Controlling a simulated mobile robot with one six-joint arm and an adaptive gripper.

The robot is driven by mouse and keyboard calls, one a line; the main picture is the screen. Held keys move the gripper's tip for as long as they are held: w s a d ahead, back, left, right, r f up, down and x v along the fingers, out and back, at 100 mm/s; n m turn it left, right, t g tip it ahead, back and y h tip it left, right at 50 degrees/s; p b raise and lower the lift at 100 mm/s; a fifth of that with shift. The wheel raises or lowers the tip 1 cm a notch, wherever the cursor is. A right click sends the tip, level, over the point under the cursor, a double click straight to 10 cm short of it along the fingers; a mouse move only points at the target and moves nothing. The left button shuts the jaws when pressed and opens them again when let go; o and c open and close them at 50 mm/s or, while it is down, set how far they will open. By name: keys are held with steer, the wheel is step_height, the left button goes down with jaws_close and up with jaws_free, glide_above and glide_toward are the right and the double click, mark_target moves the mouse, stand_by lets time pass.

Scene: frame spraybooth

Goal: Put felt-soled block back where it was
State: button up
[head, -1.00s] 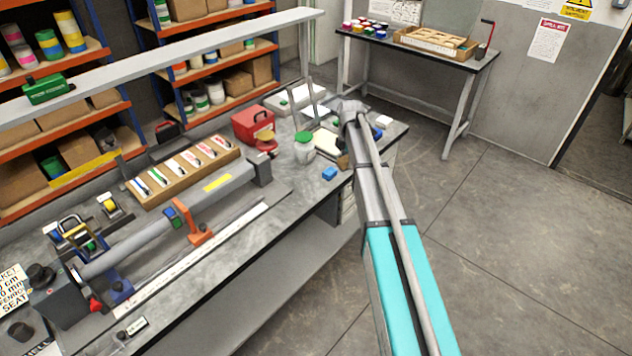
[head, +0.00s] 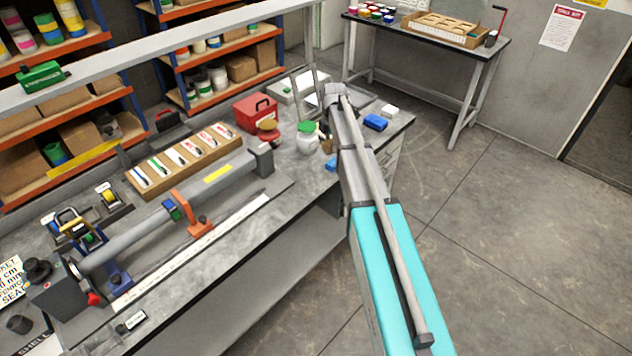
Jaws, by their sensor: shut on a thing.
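My arm reaches from the lower right over the right end of the grey workbench (head: 285,205). Its far joint stands above the bench near the back. My gripper's fingers do not show; the arm hides that spot. I cannot tell for sure which thing is the felt-soled block. A blue block (head: 375,122) lies on the bench just right of the arm, with a white block (head: 389,110) behind it. A smaller blue piece (head: 331,165) lies left of the arm near the front edge, partly covered by it.
A jar with a green lid (head: 307,138), a red-brown knobbed thing (head: 268,131) and a red toolbox (head: 255,112) stand left of the arm. A long tube fixture (head: 170,215) and a marker tray (head: 184,166) fill the left bench. A side table (head: 430,38) stands behind. Floor at right is clear.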

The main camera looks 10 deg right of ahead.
steer(key=s+a+n, duration=0.1)
steer(key=s+a, duration=0.2)
steer(key=s, duration=0.5)
steer(key=s+a+r+n+p, duration=0.1)
steer(key=s+a, duration=0.3)
steer(key=s, duration=0.4)
steer(key=shift+a+n, duration=0.25)
steer(key=shift+n, duration=0.55)
steer(key=b, duration=0.9)
glide_above(315, 181)
steer(key=f, duration=0.9)
steer(key=shift+s, duration=0.4)
steer(key=shift+r, duration=0.1)
steer(key=shift+w+f+b, duration=0.45)
steer(key=shift+f+b, duration=0.2)
steer(key=shift+f, duration=0.05)
steer(key=shift+f+b, duration=1.35)
